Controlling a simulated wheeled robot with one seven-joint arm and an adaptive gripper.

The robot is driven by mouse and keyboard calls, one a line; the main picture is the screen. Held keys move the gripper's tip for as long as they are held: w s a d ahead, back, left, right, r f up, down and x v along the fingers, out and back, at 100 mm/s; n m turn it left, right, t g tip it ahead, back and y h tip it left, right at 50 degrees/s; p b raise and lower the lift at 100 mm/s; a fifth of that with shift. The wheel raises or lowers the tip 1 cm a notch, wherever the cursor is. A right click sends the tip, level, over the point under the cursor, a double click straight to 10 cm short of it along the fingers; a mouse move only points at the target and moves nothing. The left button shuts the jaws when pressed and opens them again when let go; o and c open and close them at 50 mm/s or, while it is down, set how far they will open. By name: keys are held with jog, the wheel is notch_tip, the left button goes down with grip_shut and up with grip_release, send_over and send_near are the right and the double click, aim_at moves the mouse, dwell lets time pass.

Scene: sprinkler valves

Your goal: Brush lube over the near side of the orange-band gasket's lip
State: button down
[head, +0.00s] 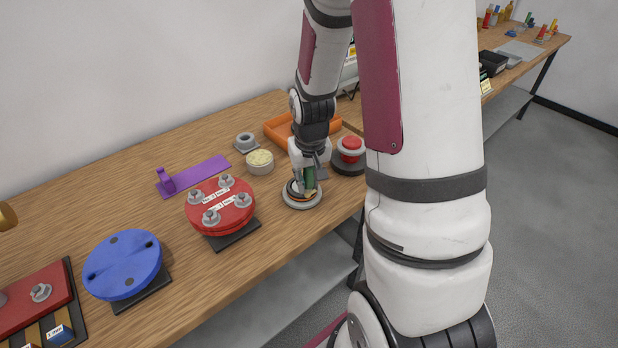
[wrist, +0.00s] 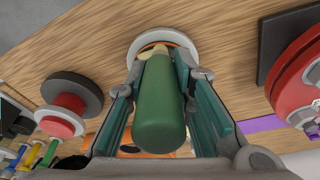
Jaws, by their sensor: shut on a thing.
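My gripper (head: 308,168) (wrist: 158,78) is shut on a brush with a green handle (wrist: 160,105), which also shows in the head view (head: 309,181). The brush points down at a round grey gasket (head: 301,204) with an orange band, near the table's front edge. In the wrist view, the gasket (wrist: 137,42) shows as a pale ring with an orange arc inside, beyond the brush's pale tip. The brush hides part of the ring, and I cannot tell whether the bristles touch the lip. A tub of pale lube (head: 260,160) stands left of the gasket.
A red knob on a dark round base (head: 350,155) stands close right of the gasket. An orange tray (head: 278,128) lies behind. A red bolted flange (head: 220,204), a blue flange (head: 122,265) and a purple stand (head: 205,172) are to the left.

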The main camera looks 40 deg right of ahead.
jog(key=shift+f, duration=0.15)
jog(key=shift+d, duration=0.1)
jog(key=shift+w+d, duration=0.1)
jog(key=shift+d, duration=1.15)
jog(key=shift+a, duration=0.15)
jog(key=shift+a, duration=1.15)
jog(key=shift+d, duration=0.15)
jog(key=shift+d, duration=0.9)
jog(key=shift+a, duration=0.15)
